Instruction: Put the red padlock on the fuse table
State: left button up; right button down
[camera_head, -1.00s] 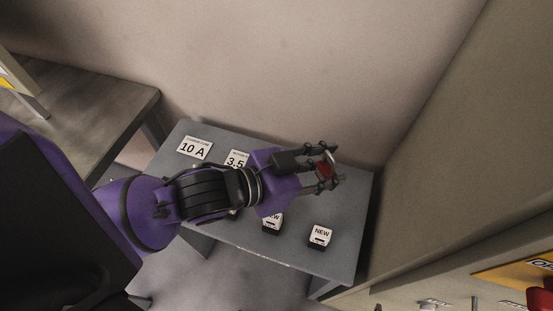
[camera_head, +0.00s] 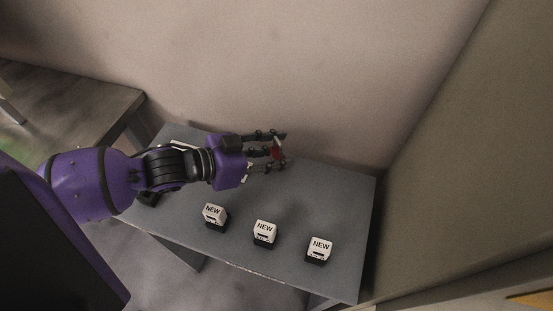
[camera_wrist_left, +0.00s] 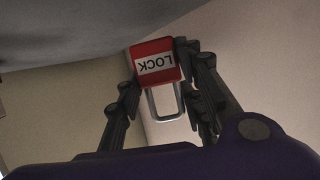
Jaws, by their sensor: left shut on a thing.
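The red padlock (camera_wrist_left: 155,47) has a white LOCK label and a metal shackle (camera_wrist_left: 166,102). It sits between the fingers of my left gripper (camera_wrist_left: 160,85), which is shut on it. In the head view the red padlock (camera_head: 276,150) shows as a small red patch between the fingertips of my left gripper (camera_head: 278,151). The gripper is over the back part of the grey fuse table (camera_head: 335,210). Whether the padlock touches the tabletop cannot be told. My right gripper is not in view.
Several fuses marked NEW stand along the table's front, among them a left one (camera_head: 214,215), a middle one (camera_head: 264,233) and a right one (camera_head: 320,249). A wooden table (camera_head: 75,95) stands at left. The wall is close behind; the table's right back is clear.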

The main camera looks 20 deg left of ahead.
pick_arm(q)
notch_tip(320, 180, down, 3)
jog(key=shift+r, duration=0.2)
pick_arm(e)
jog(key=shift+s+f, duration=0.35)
pick_arm(q)
jog(key=shift+d, duration=0.1)
jog(key=shift+f, duration=0.1)
jog(key=o, duration=1.3)
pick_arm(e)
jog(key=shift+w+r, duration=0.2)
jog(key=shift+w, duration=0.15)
pick_arm(q)
jog(key=shift+o, duration=0.2)
jog(key=p+v, duration=0.1)
jog(key=v, duration=1.1)
jog(key=shift+s, duration=0.1)
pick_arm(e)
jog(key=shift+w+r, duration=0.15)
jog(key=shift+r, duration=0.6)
